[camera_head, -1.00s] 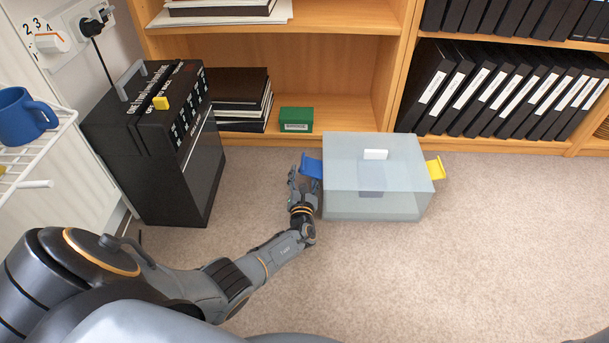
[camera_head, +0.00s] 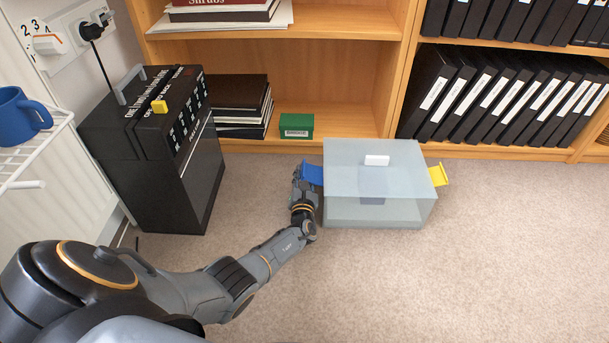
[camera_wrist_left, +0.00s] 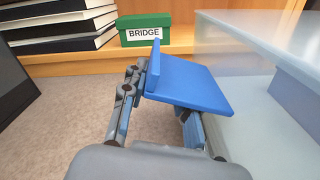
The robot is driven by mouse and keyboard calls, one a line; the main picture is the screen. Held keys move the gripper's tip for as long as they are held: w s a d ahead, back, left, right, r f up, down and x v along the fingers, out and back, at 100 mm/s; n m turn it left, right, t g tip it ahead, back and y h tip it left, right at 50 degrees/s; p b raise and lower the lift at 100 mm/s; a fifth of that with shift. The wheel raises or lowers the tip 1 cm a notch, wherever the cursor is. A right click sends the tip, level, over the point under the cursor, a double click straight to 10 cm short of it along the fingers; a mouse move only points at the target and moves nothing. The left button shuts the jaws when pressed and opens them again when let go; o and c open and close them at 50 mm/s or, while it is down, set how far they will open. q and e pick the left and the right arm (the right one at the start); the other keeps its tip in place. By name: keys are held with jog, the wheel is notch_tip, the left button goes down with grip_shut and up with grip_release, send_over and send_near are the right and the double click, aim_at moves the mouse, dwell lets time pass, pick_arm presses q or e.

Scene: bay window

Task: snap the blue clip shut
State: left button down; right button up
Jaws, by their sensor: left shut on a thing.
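A translucent pale box (camera_head: 350,210) with a lid stands on the carpet in front of the bookcase. Its blue clip (camera_head: 313,174) sticks out from the left side, tilted up and away from the wall. The blue clip (camera_wrist_left: 190,82) also shows large in the left wrist view, with a raised lip at its outer end. My left gripper (camera_head: 301,178) is at the clip's outer end, shut on it; in the wrist view its fingers (camera_wrist_left: 160,105) sit at and under the clip, partly hidden by it. My right gripper is not in view.
A yellow clip (camera_head: 438,175) sticks out from the box's right side. A black case (camera_head: 165,160) stands at left, by a wire shelf with a blue mug (camera_head: 20,115). A green box (camera_head: 296,126) sits on the bookcase's low shelf. Carpet at right is clear.

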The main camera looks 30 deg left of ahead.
aim_at(308, 171)
pick_arm(q)
jog(key=shift+r, duration=0.1)
jog(key=r+m+p, duration=0.1)
jog(key=m, duration=0.1)
jog(key=m+p, duration=0.1)
jog(key=m, duration=0.1)
jog(key=shift+d+r+p, duration=0.2)
jog(key=shift+r+p, duration=0.1)
jog(key=shift+r, duration=0.1)
jog(key=shift+w+d+r+m+p, duration=0.15)
jog(key=shift+r+m+p, duration=0.2)
jog(key=shift+m, duration=0.65)
jog(key=shift+d+m, duration=0.15)
jog(key=shift+m, duration=0.25)
jog(key=shift+d, duration=0.1)
jog(key=c, duration=1)
grip_release()
jog(key=shift+w, duration=0.1)
jog(key=shift+r, duration=0.1)
